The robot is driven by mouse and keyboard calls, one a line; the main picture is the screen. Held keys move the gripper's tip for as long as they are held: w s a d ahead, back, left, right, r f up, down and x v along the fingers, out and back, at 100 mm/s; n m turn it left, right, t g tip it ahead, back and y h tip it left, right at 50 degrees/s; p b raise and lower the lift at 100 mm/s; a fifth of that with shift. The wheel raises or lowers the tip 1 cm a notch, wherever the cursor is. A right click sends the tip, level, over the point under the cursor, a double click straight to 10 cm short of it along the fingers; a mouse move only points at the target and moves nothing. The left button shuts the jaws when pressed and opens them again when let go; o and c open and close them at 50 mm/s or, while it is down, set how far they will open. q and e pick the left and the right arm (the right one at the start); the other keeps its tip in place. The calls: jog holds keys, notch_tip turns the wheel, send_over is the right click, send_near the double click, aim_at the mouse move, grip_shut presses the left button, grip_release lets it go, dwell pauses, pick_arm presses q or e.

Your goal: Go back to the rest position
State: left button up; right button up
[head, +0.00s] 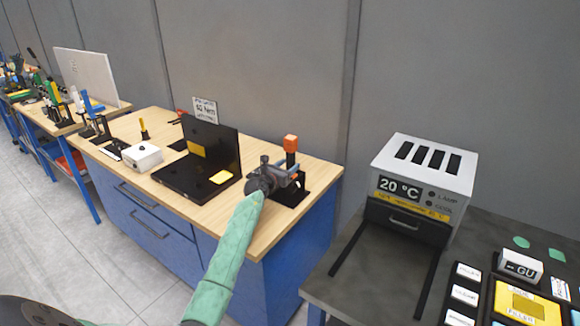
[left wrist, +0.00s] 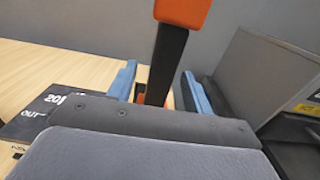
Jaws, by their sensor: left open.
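My left gripper (head: 287,176) is at the right end of the wooden workbench, with my green arm reaching up to it from the bottom of the head view. In the left wrist view its two blue-grey fingers (left wrist: 160,88) stand apart. A black upright post with an orange top (head: 291,143) shows between the fingers in the left wrist view (left wrist: 180,12). The fingers look empty; I cannot tell whether they touch the post. The post's lower part is partly hidden by the gripper. My right gripper is not in view.
A black open case (head: 182,178) and a white box (head: 142,157) stand on the wooden workbench (head: 262,235). A grey device reading 20 °C (head: 426,165) stands on the dark table (head: 368,280) at right. A gap separates bench and table. Grey floor lies at left.

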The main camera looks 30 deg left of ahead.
pick_arm(q)
jog(key=s+b, duration=0.1)
jog(key=s, duration=0.4)
jog(key=shift+s+a+f, duration=0.1)
jog(key=shift+a, duration=0.05)
jog(key=shift+s+b, duration=0.3)
jog(key=shift+s, duration=0.3)
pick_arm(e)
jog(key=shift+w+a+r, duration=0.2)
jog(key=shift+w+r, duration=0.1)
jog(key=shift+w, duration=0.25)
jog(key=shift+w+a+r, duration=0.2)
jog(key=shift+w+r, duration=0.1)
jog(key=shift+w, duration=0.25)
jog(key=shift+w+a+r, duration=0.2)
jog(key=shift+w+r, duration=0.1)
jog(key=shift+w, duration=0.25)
